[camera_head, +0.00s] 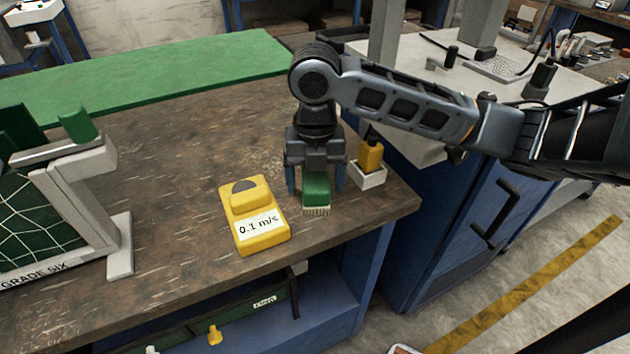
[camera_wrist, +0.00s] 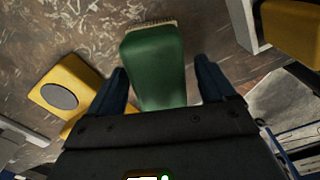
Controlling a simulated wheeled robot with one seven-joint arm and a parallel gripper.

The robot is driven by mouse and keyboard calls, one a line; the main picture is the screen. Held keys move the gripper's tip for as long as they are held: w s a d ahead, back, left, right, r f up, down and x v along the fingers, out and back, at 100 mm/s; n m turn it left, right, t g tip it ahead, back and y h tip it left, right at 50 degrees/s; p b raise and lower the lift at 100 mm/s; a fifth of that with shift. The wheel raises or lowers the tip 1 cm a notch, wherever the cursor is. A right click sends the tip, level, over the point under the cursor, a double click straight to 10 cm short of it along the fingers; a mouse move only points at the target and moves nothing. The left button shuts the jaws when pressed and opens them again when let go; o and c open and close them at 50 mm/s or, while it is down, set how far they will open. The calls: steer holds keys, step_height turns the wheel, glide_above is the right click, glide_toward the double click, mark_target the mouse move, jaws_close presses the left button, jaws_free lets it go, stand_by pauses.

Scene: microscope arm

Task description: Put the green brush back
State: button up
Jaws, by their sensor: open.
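The green brush (camera_head: 316,190) stands on the brown workbench near its right front corner, with pale bristles at its lower edge. My gripper (camera_head: 316,185) points down over it, with one finger on each side. In the wrist view the green brush (camera_wrist: 155,65) lies between the two dark fingers of my gripper (camera_wrist: 163,85). Gaps show between the brush and both fingers, so my gripper is open and not holding it. I cannot tell whether the bristles touch the bench.
A yellow device marked "0.1 m/s" (camera_head: 256,220) is close at left. A white holder (camera_head: 368,176) with a yellow item (camera_head: 370,155) stands close at right. A grey stand (camera_head: 85,190) with a green block (camera_head: 77,125) is far left. The bench edge (camera_head: 350,232) is near.

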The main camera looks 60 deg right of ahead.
step_height(320, 180, up, 11)
stand_by(0.3)
